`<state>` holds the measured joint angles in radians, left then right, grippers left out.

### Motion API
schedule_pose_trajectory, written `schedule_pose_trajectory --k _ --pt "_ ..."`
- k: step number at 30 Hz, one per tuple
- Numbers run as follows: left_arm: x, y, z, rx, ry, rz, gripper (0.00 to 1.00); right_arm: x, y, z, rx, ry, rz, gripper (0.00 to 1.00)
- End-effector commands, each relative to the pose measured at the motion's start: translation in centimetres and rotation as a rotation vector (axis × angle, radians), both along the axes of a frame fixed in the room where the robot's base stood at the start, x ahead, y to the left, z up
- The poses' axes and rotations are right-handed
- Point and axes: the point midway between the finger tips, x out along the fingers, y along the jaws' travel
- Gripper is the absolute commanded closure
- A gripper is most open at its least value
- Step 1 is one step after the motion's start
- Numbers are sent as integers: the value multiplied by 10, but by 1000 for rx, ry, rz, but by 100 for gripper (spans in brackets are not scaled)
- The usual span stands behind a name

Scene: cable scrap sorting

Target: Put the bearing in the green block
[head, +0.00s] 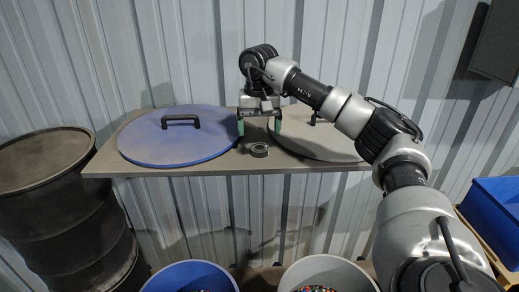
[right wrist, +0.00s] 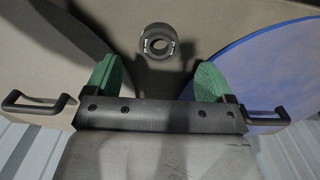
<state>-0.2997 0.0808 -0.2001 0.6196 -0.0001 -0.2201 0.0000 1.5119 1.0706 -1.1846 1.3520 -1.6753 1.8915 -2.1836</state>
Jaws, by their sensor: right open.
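A dark grey ring, the bearing (head: 259,154), lies flat near the front edge of the shelf, between two round lids. It also shows in the right wrist view (right wrist: 158,29), beyond the fingertips and roughly centred between them. My right gripper (head: 259,133) is open and empty above and behind the bearing, its two green fingers spread wide and apart from it. The fingers also show in the right wrist view (right wrist: 158,70). I see no green block in either view; the only green is on my fingers. My left gripper is not in view.
A blue lid (head: 150,146) with a black handle lies left of the bearing, a grey lid (head: 325,147) right. The shelf (head: 215,170) is narrow. Below stand a blue bin (head: 190,264) and a grey bin (head: 327,258). A black drum (head: 45,160) stands left, a blue crate (head: 492,225) right.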

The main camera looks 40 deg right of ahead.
Motion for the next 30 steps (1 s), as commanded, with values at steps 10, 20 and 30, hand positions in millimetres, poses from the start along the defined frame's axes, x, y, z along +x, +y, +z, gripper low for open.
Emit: schedule_pose_trajectory --k 10,20,30 --pt "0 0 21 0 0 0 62 0 -2 -41 0 3 -2 16" --pt "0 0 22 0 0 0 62 0 -1 -55 0 -1 -2 16" --pt "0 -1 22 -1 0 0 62 0 -1 -54 0 -1 -2 64"
